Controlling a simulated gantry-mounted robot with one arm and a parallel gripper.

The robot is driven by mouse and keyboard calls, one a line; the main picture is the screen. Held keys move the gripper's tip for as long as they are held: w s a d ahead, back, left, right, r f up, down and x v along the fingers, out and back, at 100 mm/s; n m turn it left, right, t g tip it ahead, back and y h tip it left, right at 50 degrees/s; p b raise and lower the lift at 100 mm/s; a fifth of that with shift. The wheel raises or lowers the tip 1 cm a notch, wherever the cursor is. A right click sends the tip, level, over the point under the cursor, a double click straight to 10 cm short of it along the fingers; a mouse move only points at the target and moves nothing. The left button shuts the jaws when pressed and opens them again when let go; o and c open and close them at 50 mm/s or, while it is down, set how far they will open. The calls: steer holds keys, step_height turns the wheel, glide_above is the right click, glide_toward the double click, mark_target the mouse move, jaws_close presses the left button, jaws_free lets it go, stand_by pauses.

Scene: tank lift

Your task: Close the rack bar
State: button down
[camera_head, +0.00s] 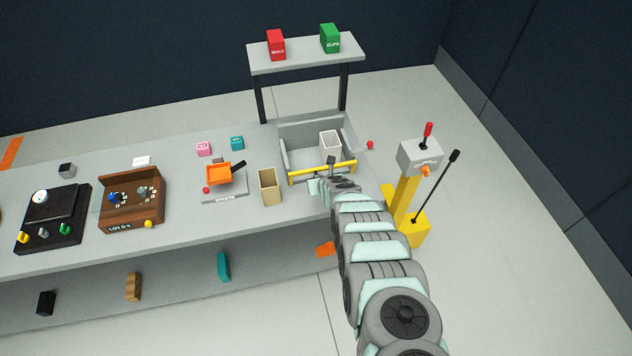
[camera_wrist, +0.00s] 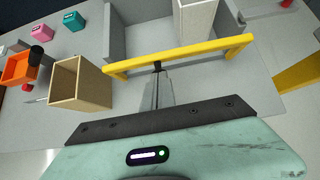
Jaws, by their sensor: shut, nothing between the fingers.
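The yellow rack bar (camera_head: 308,175) runs across the front of the grey open-topped rack (camera_head: 297,137) at the right end of the bench. In the wrist view the bar (camera_wrist: 190,50) spans from the rack's left side to its right, with a bent end at each side. My gripper (camera_head: 331,161) is at the middle of the bar. In the wrist view its fingers (camera_wrist: 157,68) are together and empty, with the dark tips right at the bar's near edge. I cannot tell whether they touch it. A whitish open box (camera_head: 330,142) stands inside the rack.
A tan open box (camera_head: 268,187) stands left of the rack, beside an orange tray (camera_head: 218,174). A yellow post (camera_head: 403,197) with a grey control box (camera_head: 420,157) and levers stands to the right. A raised shelf (camera_head: 305,55) holds red and green boxes behind.

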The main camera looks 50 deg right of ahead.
steer(key=shift+f, duration=0.15)
steer(key=shift+w+d+r+b, duration=0.2)
steer(key=shift+w+r+b, duration=0.1)
steer(key=shift+b, duration=0.15)
steer(key=shift+w+r, duration=0.1)
steer(key=shift+r, duration=0.1)
stand_by(0.5)
